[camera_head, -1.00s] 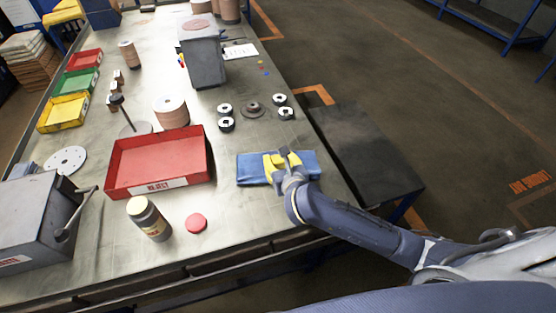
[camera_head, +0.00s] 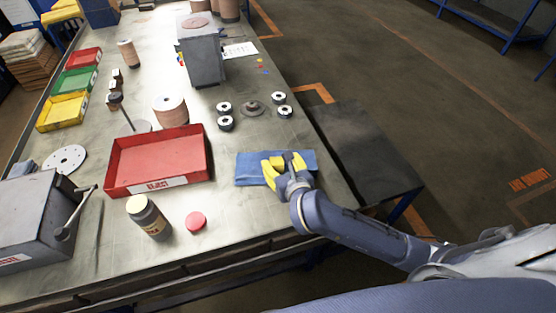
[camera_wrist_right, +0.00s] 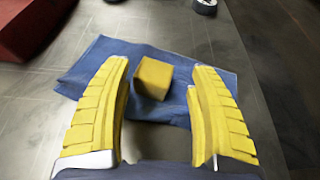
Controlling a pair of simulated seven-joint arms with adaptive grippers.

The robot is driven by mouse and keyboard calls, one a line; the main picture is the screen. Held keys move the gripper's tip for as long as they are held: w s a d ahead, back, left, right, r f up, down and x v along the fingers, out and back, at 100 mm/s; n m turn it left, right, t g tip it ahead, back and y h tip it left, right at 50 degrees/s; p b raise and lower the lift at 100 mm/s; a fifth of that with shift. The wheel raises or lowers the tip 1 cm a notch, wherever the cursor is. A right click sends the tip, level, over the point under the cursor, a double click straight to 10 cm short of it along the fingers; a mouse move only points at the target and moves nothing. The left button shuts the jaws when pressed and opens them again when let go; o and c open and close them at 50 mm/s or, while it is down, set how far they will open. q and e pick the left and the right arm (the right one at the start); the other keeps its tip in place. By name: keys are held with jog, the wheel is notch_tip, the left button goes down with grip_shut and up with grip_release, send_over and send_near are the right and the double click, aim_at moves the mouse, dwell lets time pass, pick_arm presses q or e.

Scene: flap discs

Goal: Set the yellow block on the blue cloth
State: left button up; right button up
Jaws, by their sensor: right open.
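The yellow block (camera_wrist_right: 153,78) rests on the blue cloth (camera_wrist_right: 86,63) in the right wrist view, between and a little beyond my fingertips. In the head view the cloth (camera_head: 247,172) lies flat near the table's right edge, and the block (camera_head: 277,161) shows on it, partly mixed with the yellow fingers. My right gripper (camera_head: 284,166) is over the cloth. It also shows in the right wrist view (camera_wrist_right: 158,78), with its two yellow ribbed fingers wide apart and clear gaps on both sides of the block. My left gripper is not in view.
A red bin (camera_head: 160,185) stands left of the cloth. A dark jar with a yellowish lid (camera_head: 149,217) and a red disc (camera_head: 196,221) are in front of it. Several metal rings (camera_head: 226,123) lie behind the cloth. The table's right edge is close to the cloth.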

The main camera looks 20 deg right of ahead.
jog(key=v, duration=0.8)
jog(key=shift+s+r, duration=0.15)
